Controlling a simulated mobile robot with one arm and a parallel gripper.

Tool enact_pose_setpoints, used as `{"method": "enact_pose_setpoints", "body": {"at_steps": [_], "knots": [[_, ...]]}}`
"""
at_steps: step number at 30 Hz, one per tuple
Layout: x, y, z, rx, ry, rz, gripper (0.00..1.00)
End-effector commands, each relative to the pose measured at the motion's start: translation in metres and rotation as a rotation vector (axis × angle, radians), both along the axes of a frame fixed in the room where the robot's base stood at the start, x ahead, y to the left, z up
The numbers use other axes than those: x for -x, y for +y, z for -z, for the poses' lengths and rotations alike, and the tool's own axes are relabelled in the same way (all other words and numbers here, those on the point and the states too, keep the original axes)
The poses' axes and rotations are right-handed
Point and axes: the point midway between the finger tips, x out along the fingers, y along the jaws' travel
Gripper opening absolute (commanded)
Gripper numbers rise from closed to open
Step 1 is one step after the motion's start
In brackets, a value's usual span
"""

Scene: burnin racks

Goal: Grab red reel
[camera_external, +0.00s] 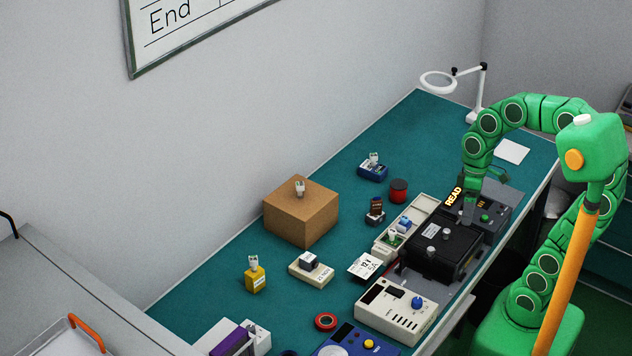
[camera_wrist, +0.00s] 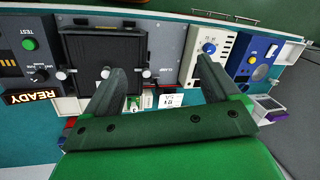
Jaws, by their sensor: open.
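A short dark-red cylinder (camera_external: 398,190), which looks like a reel, stands on the teal bench left of my gripper in the external view. A flat red ring with a dark centre (camera_external: 325,321) lies on the bench toward the front; I cannot tell for sure which of the two is the reel. My gripper (camera_external: 470,208) is above the far end of the black test fixture, apart from both red things. In the wrist view my gripper (camera_wrist: 160,65) is open, its fingers wide apart with nothing between them. Neither red thing can be made out clearly there.
A cardboard box (camera_external: 300,212), a white power supply (camera_external: 396,312) and a blue instrument (camera_external: 355,345) crowd the bench. A white magnifier lamp (camera_external: 440,82) stands at the far end.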

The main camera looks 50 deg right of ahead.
Motion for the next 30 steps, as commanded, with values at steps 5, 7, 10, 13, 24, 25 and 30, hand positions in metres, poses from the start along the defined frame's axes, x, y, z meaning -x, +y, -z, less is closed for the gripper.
{"method": "enact_pose_setpoints", "body": {"at_steps": [5,7,10,13,24,25,30], "knots": [[-0.051,0.002,-0.008,-0.142,-0.086,-0.116,0.89],[-0.072,0.0,-0.012,-0.194,-0.128,-0.154,0.89],[-0.099,-0.006,-0.017,-0.262,-0.192,-0.206,0.89],[-0.128,-0.017,-0.02,-0.324,-0.264,-0.247,0.89],[-0.227,-0.093,-0.024,-0.469,-0.587,-0.327,0.89],[-0.233,-0.102,-0.024,-0.474,-0.616,-0.329,0.89],[-0.268,-0.159,-0.017,-0.477,-0.775,-0.328,0.89]]}}
